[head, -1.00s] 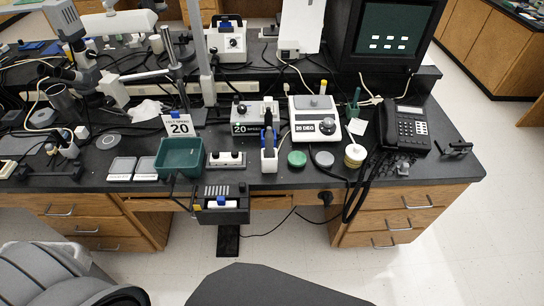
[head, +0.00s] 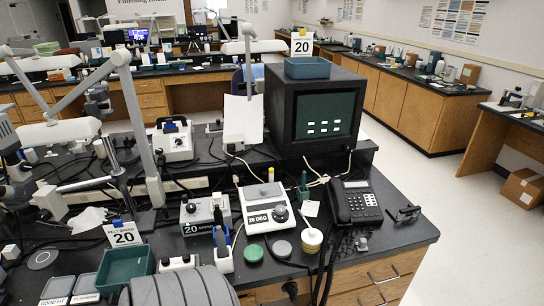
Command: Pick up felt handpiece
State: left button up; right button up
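A slim blue and dark handpiece (head: 221,237) stands upright in a white holder (head: 224,262) on the black bench, left of the white scale-like device. I cannot tell for sure that it is the felt handpiece. A sign reading "FELT SPEED 20" (head: 123,234) stands further left, behind a green bin. Neither of my grippers shows in the head view. A grey ridged part of my own body covers the bench's front edge below the holder.
A green bin (head: 124,268) and labelled pads (head: 58,287) lie at left. A "20 DEG" device (head: 267,207), green disc (head: 253,253), jar (head: 312,240) and telephone (head: 356,203) stand at right. A monitor (head: 315,115) rises behind. Bare bench shows at front right.

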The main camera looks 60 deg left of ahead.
aim_at(220, 236)
jog(key=z, duration=0.1)
jog(key=i, duration=1.45)
jog(key=u, duration=2.6)
